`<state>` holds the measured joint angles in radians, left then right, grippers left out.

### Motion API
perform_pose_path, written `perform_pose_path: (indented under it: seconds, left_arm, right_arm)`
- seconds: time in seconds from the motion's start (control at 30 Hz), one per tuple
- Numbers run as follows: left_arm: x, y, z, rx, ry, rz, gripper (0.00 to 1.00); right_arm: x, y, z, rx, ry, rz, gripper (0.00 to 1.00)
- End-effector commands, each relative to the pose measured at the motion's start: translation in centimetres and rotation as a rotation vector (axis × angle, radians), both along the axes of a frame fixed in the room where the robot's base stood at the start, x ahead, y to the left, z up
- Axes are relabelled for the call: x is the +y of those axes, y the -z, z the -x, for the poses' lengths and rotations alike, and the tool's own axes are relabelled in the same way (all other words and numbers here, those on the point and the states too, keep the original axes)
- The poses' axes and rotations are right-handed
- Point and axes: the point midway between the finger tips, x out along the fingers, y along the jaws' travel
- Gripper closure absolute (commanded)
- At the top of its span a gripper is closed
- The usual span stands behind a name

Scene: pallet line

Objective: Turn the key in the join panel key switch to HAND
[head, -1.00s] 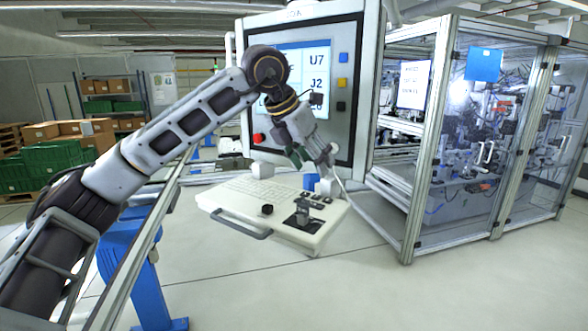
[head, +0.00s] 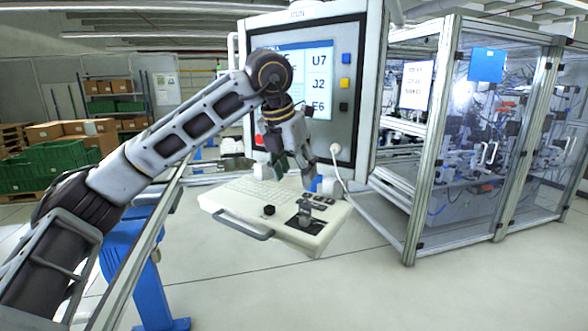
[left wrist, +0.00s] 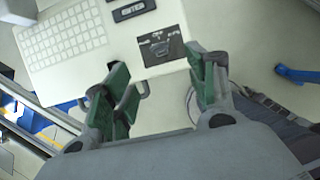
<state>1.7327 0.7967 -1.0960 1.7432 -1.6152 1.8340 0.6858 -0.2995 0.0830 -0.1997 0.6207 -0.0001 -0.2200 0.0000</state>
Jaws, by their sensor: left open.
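The join panel's pale keyboard shelf (head: 235,208) sticks out below the screen. Near its front right corner is a dark switch plate (head: 298,222) with a small grey upright part on it, which looks like the key switch. The left wrist view shows this plate (left wrist: 163,46) beyond the fingers; its labels and the key's position are too small to read. My left gripper (head: 297,168) is above the shelf, pointing down, apart from the plate. Its green-padded fingers (left wrist: 160,78) are open with nothing between them. My right gripper is not in view.
The screen (head: 305,75) with side buttons rises behind my arm. A white cable (head: 345,175) hangs right of the gripper. A glazed machine cell (head: 480,140) stands at right.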

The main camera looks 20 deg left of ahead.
Motion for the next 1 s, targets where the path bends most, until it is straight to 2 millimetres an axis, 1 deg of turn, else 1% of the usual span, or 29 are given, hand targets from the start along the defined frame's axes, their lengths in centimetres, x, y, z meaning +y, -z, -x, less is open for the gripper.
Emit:
perform_pose_path:
  seconds: [0.27, 0.63, 1.0]
  left_arm:
    - [-0.2, 2.3, -0.9, 0.002, 0.0, 0.0, 0.43]
    - [-0.6, 6.4, -2.5, 0.003, 0.0, -0.001, 0.43]
    - [-1.0, 10.4, -4.2, 0.002, 0.0, 0.0, 0.43]
  right_arm:
    - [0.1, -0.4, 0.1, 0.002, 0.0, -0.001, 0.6]
    - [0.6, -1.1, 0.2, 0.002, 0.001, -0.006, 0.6]
    - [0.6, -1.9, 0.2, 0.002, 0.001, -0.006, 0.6]
